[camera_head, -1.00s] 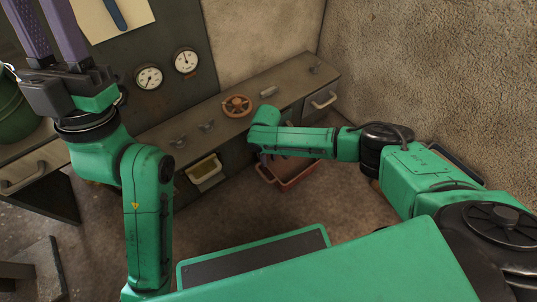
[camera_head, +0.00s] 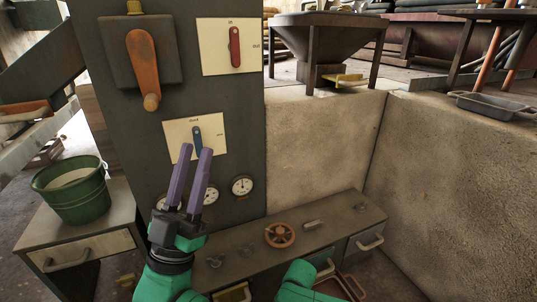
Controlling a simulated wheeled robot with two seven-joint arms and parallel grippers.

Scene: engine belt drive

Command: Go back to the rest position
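My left gripper (camera_head: 196,151) points up in the lower left of the head view, with its purple fingers apart and nothing seen between them. Its fingertips show just below the blue lever (camera_head: 197,138) on its pale plate; how far they are from the panel I cannot tell. Of my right arm (camera_head: 298,282), only a green part shows at the bottom edge, and its gripper is out of view.
The dark panel (camera_head: 150,120) bears an orange crank (camera_head: 143,65), a red lever (camera_head: 235,46) and round gauges (camera_head: 242,186). A bench holds a brown valve wheel (camera_head: 279,235). A green bucket (camera_head: 75,193) stands at left. A concrete wall (camera_head: 455,190) is at right.

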